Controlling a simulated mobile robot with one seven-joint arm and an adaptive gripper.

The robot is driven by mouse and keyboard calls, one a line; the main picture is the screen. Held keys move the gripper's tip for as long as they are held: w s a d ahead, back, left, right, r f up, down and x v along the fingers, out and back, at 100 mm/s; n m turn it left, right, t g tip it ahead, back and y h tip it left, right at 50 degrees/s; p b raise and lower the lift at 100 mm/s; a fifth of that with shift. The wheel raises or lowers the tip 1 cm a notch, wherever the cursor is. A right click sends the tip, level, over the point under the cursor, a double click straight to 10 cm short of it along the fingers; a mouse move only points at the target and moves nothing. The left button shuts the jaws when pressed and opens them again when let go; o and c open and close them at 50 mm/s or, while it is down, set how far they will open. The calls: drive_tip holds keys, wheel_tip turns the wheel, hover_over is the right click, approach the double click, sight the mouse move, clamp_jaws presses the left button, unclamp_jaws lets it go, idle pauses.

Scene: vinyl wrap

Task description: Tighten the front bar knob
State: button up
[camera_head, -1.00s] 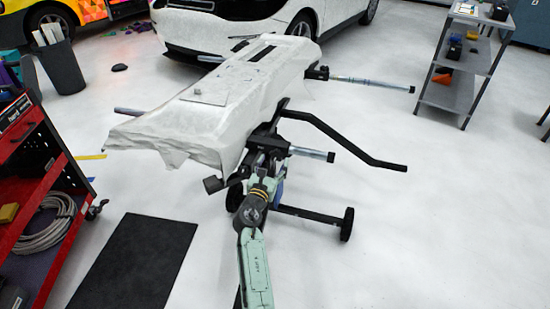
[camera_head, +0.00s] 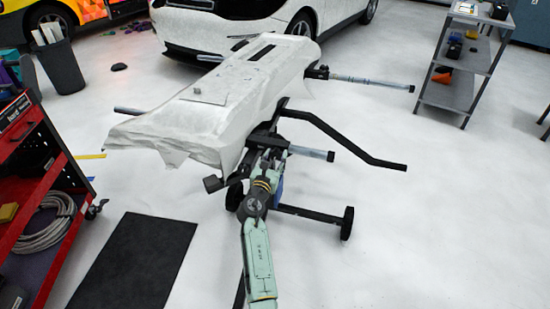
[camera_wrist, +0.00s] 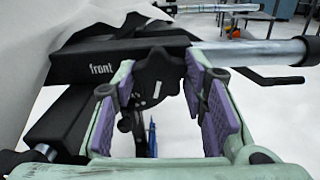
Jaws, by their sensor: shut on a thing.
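The front bar knob (camera_wrist: 158,78) is a black lobed knob in the middle of the wrist view. It sits beside a black sleeve marked "front" (camera_wrist: 88,68). My gripper (camera_wrist: 160,72) has its purple-padded fingers on both sides of the knob and is shut on it. The silver front bar (camera_wrist: 250,51) runs right from the sleeve to a black end cap. In the head view the front bar (camera_head: 307,152) sticks out to the right of the stand, and my gripper (camera_head: 268,162) is at its left end. The knob is hidden there.
A white-wrapped part (camera_head: 215,95) lies over the stand. A bent black handle (camera_head: 345,140) and a rear bar (camera_head: 370,82) reach out to the right. A red cart (camera_head: 40,190) stands left, and a black mat (camera_head: 135,262) lies on the floor. Open floor lies to the right.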

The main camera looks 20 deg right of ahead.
drive_tip(key=c, duration=0.5)
drive_tip(key=shift+o, duration=0.2)
